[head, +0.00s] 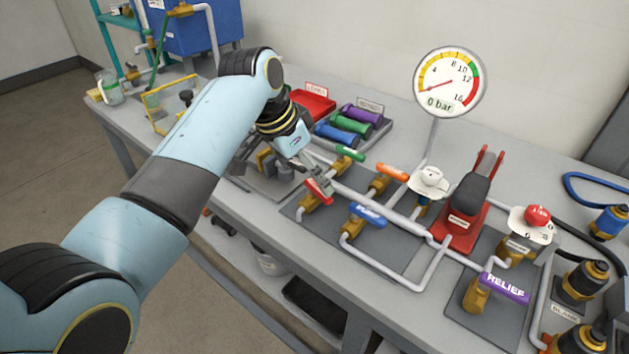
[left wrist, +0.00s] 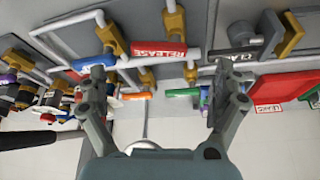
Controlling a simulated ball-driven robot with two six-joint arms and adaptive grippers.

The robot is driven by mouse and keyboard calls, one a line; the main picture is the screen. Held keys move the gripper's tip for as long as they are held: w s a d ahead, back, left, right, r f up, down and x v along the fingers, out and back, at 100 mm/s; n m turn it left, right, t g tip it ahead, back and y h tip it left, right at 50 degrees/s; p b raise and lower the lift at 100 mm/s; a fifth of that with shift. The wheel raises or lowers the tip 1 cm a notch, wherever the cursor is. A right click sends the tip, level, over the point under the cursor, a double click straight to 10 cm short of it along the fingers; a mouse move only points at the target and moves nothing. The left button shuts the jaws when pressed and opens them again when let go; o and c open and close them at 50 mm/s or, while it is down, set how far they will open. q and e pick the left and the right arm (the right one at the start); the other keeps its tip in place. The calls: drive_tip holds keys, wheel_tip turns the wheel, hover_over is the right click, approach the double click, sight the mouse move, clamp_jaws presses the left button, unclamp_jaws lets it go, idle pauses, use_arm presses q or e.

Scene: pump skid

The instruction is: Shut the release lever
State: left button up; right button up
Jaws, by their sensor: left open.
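The release lever (head: 319,192) is a red handle on a brass valve near the front of the grey bench plate. In the left wrist view its red bar (left wrist: 158,49) shows the word RELEASE. I cannot tell whether a finger touches the lever. My right gripper is not in view.
A blue lever (head: 368,216), an orange lever (head: 392,172) and a green lever (head: 350,154) stand close by. The gauge (head: 450,82) reads 0 bar. A red hand pump (head: 460,226) and a purple RELIEF lever (head: 505,287) are to the right. Pipes run between them.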

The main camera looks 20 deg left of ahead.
sight(317, 188)
use_arm(q)
drive_tip(key=x, duration=0.4)
drive_tip(key=shift+d+f, duration=0.1)
drive_tip(key=shift+f, duration=0.05)
drive_tip(key=shift+w+f, duration=0.15)
drive_tip(key=shift+f, duration=0.3)
drive_tip(key=shift+d, duration=0.1)
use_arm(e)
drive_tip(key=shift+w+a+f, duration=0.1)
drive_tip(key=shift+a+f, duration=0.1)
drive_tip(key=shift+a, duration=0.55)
